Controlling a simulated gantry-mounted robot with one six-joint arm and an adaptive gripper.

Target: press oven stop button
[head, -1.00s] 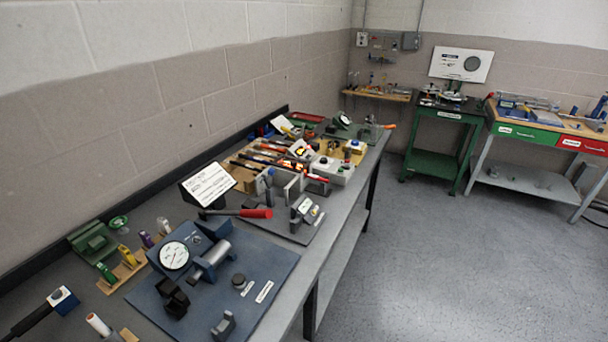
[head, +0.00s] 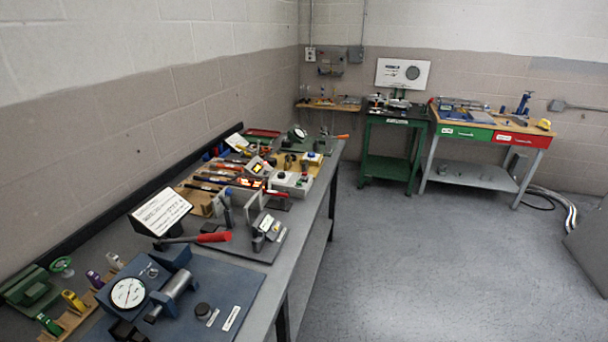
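I see no clearly marked oven stop button. A small pale box (head: 291,183) with what look like button caps sits about midway along the long grey bench (head: 262,292); its labels are too small to read. A lit orange-yellow display (head: 257,167) sits just behind and left of it. I cannot tell whether either belongs to an oven. My gripper is not in view.
The bench is crowded with a dial gauge fixture (head: 128,292), a tilted white sign (head: 160,211) and a red-handled tool (head: 213,238). A green cart (head: 391,172) and a wooden-topped table (head: 488,122) stand at the back. The floor (head: 420,265) between is mostly clear.

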